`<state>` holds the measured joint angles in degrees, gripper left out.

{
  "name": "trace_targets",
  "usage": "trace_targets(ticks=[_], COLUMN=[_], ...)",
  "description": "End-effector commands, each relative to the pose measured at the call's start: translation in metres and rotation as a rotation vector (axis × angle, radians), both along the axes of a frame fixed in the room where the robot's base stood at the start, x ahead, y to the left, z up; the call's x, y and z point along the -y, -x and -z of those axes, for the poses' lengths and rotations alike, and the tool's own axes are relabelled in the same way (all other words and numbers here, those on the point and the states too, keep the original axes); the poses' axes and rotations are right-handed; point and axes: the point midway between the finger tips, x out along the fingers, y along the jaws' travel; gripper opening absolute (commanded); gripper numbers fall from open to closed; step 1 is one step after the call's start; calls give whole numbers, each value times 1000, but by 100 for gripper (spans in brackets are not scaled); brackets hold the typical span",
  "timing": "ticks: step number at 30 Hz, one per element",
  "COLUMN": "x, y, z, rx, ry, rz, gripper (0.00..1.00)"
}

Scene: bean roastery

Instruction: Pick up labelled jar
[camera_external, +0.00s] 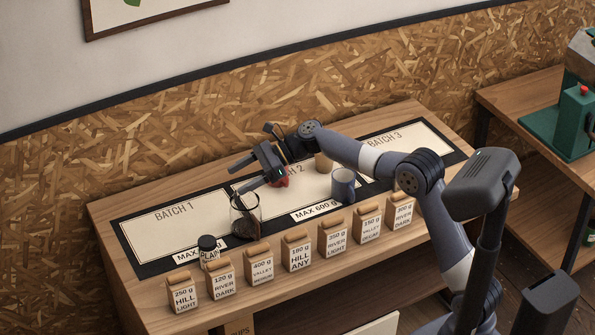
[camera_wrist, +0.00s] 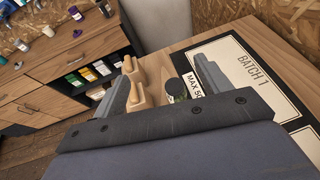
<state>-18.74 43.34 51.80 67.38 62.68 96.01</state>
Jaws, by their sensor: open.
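The labelled jar (camera_external: 209,252) is small, with a black lid and a label reading PLAIN. It stands upright at the front left of the table, by the Batch 1 panel's MAX label. In the wrist view the jar (camera_wrist: 177,89) shows between my two fingers, farther off, its lower part hidden by my gripper's body. My gripper (camera_external: 238,178) is open and empty, above the table, behind and to the right of the jar and apart from it. Its fingers also show in the wrist view (camera_wrist: 162,82).
A clear glass container with dark contents (camera_external: 245,222) stands just right of the jar. Several labelled bags (camera_external: 299,252) line the table's front edge, close to the jar. The Batch 1 panel (camera_external: 165,235) is mostly clear.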

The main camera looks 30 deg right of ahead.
Motion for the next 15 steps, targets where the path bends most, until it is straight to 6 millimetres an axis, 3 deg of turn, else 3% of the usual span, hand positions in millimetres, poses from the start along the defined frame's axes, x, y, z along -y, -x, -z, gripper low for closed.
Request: trace_targets(ticks=[1, 3, 6, 9, 15], x=[0, 0, 0, 0, -15], y=[1, 1, 0, 0, -2], z=[37, 79, 121, 143, 160], rx=[-18, -17, -11, -4, -1], ry=[5, 5, 3, 2, 2], rz=[1, 2, 1, 1, -3], gripper=[72, 72, 72, 72, 72])
